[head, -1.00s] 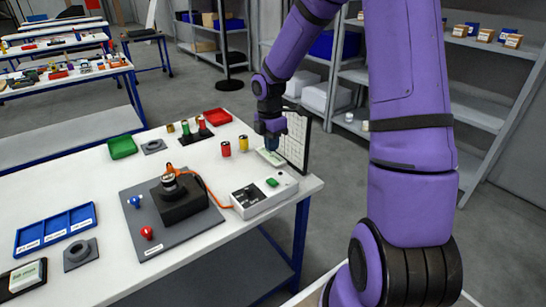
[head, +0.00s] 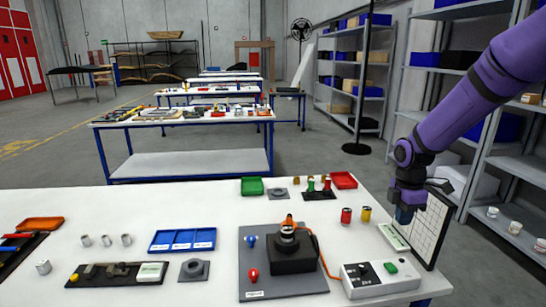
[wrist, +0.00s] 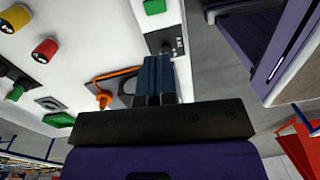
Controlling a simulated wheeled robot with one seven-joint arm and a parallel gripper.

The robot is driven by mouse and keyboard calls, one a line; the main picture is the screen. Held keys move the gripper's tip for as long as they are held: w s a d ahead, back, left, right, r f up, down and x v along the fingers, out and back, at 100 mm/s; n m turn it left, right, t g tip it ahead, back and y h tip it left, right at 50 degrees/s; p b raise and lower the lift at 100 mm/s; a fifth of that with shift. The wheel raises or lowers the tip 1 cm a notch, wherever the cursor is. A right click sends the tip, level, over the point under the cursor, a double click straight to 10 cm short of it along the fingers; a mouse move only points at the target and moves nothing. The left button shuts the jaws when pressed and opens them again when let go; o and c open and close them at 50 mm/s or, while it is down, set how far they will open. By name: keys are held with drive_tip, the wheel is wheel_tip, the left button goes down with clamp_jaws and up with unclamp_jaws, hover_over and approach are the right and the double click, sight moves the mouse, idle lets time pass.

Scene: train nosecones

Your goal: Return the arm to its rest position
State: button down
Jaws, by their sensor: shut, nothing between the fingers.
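My purple arm reaches in from the right in the head view. My gripper (head: 403,216) points down over the right end of the white table (head: 130,215), just above a small pale labelled block (head: 393,237) and beside an upright white grid board (head: 430,228). In the wrist view my gripper's blue fingers (wrist: 157,75) are together, with nothing visible between them. Whether the fingertips touch the block cannot be told.
Red (head: 346,215) and yellow (head: 366,214) cylinders stand left of my gripper. A grey box with a green button (head: 377,279) lies in front. A black device (head: 291,258) with an orange cable sits on a grey plate. Shelving (head: 475,100) stands behind my arm.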

drive_tip(key=s+a+r+m+t, duration=0.3)
drive_tip(key=s+r+m, duration=0.5)
drive_tip(key=s, duration=0.5)
drive_tip(key=s+a+r+m+t, duration=0.3)
drive_tip(key=s+a+r+m, duration=0.3)
drive_tip(key=s+r+m, duration=0.3)
drive_tip(key=s+r, duration=0.4)
drive_tip(key=shift+s+r+m, duration=0.2)
drive_tip(key=shift+s+m, duration=0.05)
drive_tip(key=shift+m, duration=0.05)
